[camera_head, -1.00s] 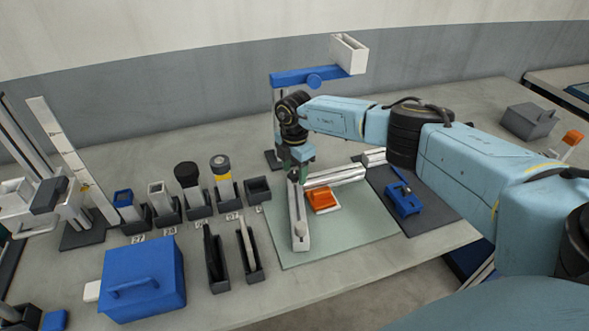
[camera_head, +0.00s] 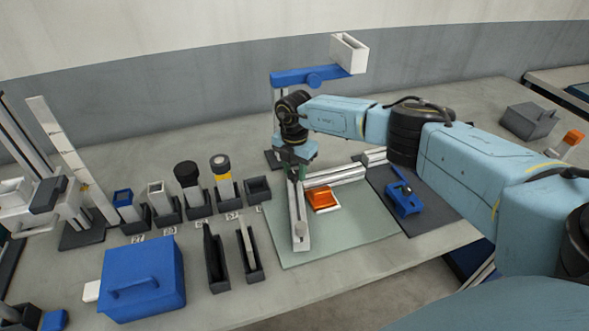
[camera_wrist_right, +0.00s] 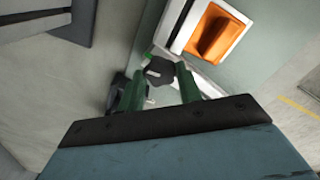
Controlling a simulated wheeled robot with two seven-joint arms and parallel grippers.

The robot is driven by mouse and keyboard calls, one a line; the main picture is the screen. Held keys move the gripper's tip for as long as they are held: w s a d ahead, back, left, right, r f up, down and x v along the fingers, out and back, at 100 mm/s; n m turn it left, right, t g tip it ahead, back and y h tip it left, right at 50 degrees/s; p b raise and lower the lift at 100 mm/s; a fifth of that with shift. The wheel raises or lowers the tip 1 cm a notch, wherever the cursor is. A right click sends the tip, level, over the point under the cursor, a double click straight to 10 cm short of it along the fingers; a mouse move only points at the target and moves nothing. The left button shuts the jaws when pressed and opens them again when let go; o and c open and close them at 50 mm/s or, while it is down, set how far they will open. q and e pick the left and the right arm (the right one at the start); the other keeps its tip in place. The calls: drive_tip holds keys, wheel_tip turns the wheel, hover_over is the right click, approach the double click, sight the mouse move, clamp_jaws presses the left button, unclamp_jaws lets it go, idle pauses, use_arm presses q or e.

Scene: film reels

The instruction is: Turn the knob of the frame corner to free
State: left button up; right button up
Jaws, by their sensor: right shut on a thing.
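The frame corner is where two pale rails meet on a grey-green mat (camera_head: 350,238). One rail (camera_head: 299,225) runs toward the front and the other rail (camera_head: 336,176) runs right. My right gripper (camera_head: 295,172) points down over this corner and hides the knob in the head view. In the right wrist view, the dark knob (camera_wrist_right: 159,71) sits between the green fingers of the gripper (camera_wrist_right: 160,78), which are closed on it. A bit of bright green shows beside the knob, but I cannot read its setting. My left gripper is not in view.
An orange block (camera_head: 321,199) lies inside the corner. A blue tool (camera_head: 405,201) lies on a dark mat to the right. Blue stand arm (camera_head: 300,76) rises behind. Several holders and a blue box (camera_head: 145,275) stand left. The front of the mat is clear.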

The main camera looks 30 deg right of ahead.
drive_tip(key=n, duration=0.4)
drive_tip(key=shift+n+b, duration=0.3)
drive_tip(key=shift+b, duration=0.05)
drive_tip(key=n+b, duration=0.1)
drive_tip(key=n, duration=0.2)
drive_tip(key=shift+n, duration=0.4)
drive_tip(key=n+b, duration=0.1)
drive_tip(key=n, duration=0.2)
drive_tip(key=n+b, duration=0.1)
drive_tip(key=n, duration=0.4)
drive_tip(key=n+b, duration=0.2)
drive_tip(key=n, duration=0.4)
drive_tip(key=shift+b, duration=0.35)
drive_tip(key=n+b, duration=0.2)
drive_tip(key=n, duration=0.5)
drive_tip(key=shift+r+n+b, duration=0.1)
drive_tip(key=shift+n+b, duration=0.2)
drive_tip(key=shift+n, duration=1.3)
